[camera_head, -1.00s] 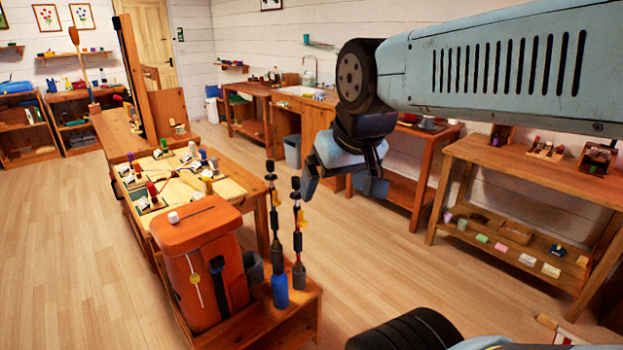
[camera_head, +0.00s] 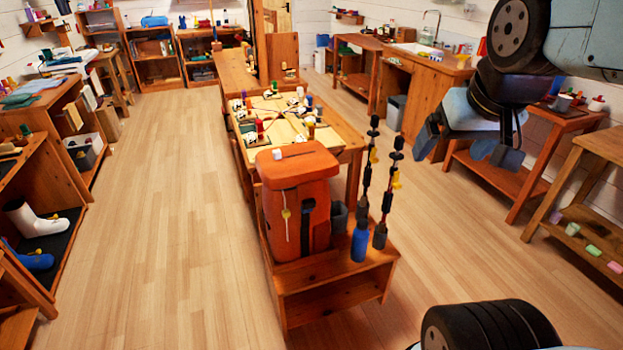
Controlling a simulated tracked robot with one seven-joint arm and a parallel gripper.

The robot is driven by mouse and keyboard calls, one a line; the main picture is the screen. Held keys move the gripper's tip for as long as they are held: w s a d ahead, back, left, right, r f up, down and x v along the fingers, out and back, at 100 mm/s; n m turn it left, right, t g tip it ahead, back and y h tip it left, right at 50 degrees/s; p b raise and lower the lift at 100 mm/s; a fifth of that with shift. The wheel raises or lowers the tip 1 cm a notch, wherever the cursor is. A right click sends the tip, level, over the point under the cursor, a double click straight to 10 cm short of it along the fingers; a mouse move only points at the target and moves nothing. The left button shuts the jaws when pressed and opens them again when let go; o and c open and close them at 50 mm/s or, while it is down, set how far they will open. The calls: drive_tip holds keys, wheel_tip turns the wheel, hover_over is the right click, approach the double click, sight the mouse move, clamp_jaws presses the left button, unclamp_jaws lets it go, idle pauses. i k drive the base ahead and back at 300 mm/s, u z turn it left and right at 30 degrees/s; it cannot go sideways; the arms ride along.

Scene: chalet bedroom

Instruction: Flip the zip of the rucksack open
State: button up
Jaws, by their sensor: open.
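The orange rucksack (camera_head: 272,217) stands upright on a low wooden bench (camera_head: 330,297) near the middle of the head view. A pale line with a small yellowish tab (camera_head: 286,213), which looks like the zip and its pull, runs down its front. A dark strap hangs to the right of it. A small white piece sits on the rucksack's top. My gripper (camera_head: 468,150) is at the upper right, its fingers apart and nothing visible between them. It is well clear of the rucksack, to its right. Whether the zip is open is too small to tell.
Two walking poles (camera_head: 364,190) and a blue cylinder (camera_head: 360,242) stand just right of the rucksack. A long table (camera_head: 338,143) with small items is behind it. Shelves with a white boot (camera_head: 30,222) stand at left. The wooden floor left of the bench is clear.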

sight(278, 154)
drive_tip(key=k, duration=1.35)
drive_tip(key=u, duration=0.55)
drive_tip(key=i, duration=2.3)
drive_tip(key=z, duration=0.5)
